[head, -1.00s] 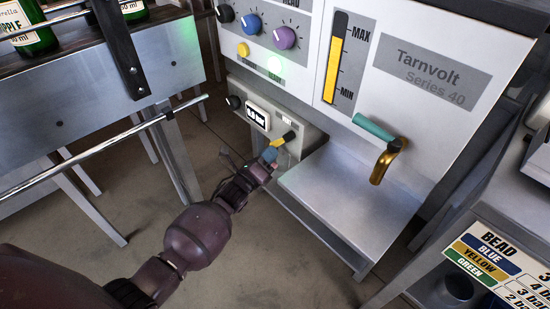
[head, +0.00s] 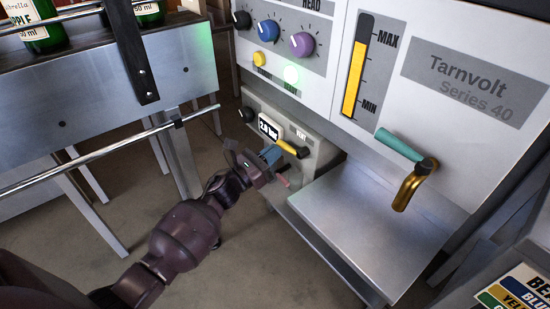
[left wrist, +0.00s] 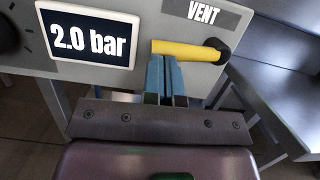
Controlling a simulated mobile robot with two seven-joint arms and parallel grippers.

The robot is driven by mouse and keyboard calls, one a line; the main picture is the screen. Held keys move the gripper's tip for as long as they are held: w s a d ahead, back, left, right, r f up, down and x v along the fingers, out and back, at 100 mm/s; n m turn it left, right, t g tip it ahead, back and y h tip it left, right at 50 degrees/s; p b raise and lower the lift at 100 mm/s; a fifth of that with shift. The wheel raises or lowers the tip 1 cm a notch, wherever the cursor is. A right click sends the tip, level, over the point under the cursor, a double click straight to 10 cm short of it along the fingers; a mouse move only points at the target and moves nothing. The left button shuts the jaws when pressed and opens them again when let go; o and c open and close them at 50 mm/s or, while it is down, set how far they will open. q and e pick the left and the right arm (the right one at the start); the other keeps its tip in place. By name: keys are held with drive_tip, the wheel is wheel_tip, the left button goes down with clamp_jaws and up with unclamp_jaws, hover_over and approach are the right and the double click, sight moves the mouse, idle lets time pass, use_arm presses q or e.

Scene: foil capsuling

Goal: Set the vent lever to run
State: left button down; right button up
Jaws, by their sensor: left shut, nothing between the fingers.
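The vent lever (head: 288,148) is a yellow handle on a black pivot, on the small grey box low on the machine. In the left wrist view the lever (left wrist: 185,49) lies about level, its free end left of the pivot, under the VENT label (left wrist: 203,14). My left gripper (head: 270,154) is shut and empty. In the left wrist view its blue fingertips (left wrist: 165,62) are together just below the lever near its free end; I cannot tell if they touch it. The display (left wrist: 89,32) beside it reads 2.0 bar. My right gripper is out of view.
A black knob (head: 245,115) sits left of the display. A steel shelf (head: 365,225) juts out right of the box, below a brass spout (head: 411,187) with a teal handle. A metal rail (head: 110,150) and a bottle-bearing conveyor (head: 100,85) stand at left.

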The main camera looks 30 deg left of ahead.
use_arm(q)
drive_tip(key=shift+r+m, duration=0.25)
drive_tip(key=shift+m, duration=0.05)
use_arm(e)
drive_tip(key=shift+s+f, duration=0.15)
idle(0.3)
